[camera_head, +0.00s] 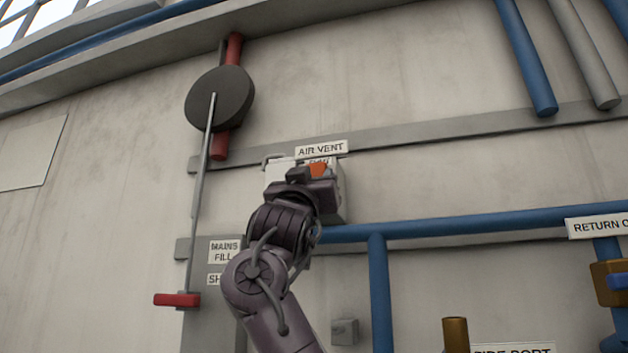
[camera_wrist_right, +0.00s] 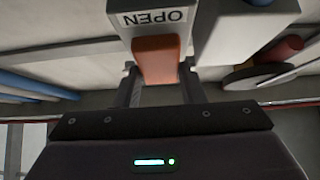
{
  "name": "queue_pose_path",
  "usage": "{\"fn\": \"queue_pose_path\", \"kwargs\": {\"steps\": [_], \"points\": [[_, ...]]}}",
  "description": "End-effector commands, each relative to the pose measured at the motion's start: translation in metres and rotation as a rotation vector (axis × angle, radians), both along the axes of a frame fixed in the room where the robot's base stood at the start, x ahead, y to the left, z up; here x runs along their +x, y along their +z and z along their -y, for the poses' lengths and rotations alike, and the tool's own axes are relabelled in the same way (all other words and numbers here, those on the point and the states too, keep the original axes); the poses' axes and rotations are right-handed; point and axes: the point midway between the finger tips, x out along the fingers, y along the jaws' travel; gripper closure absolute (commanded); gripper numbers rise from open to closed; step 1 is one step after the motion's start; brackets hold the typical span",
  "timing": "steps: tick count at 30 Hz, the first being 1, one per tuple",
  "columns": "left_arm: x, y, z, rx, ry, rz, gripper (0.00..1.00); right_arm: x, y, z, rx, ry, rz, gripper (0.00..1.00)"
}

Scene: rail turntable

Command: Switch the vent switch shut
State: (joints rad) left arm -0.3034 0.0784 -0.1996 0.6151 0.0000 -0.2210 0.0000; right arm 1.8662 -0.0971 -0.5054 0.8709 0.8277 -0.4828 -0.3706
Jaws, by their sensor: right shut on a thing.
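The vent switch is an orange-red lever (camera_head: 318,169) on a pale box (camera_head: 337,190) on the wall, below a white AIR VENT label (camera_head: 321,148). In the right wrist view the orange lever (camera_wrist_right: 157,60) lies between the two dark fingers, below an OPEN plate (camera_wrist_right: 153,18) that reads upside down. My right gripper (camera_head: 305,173) is at the front of the box, shut on the lever; the gripper and arm hide much of the box. The lever's exact set position is hard to tell. My left gripper is not in view.
A blue horizontal pipe (camera_head: 460,222) runs right of my arm, with a blue vertical pipe (camera_head: 380,290) below it. At left are a dark round disc (camera_head: 222,98), a long grey rod (camera_head: 200,195) and a red handle (camera_head: 177,300). A MAINS FILL label (camera_head: 225,251) is beside my arm.

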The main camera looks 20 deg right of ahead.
Motion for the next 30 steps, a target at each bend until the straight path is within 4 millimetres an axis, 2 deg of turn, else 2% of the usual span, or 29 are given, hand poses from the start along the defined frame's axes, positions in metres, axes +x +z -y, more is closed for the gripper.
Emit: {"fn": "queue_pose_path", "kwargs": {"steps": [5,12,26,27,30], "points": [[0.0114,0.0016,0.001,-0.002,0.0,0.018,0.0,-0.0012,0.0062,0.0,0.098,0.002,-0.141,0.87],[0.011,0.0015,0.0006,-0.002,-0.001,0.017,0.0,-0.0001,0.0086,0.0007,0.169,0.001,-0.251,0.86],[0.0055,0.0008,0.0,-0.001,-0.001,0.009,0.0,0.0007,0.0067,0.0008,0.191,0.002,-0.285,0.86],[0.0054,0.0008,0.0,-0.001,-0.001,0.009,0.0,0.0007,0.0066,0.0009,0.191,0.002,-0.285,0.61],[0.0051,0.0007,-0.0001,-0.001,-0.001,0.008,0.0,0.0008,0.0065,0.0009,0.191,0.002,-0.284,0.48]]}}
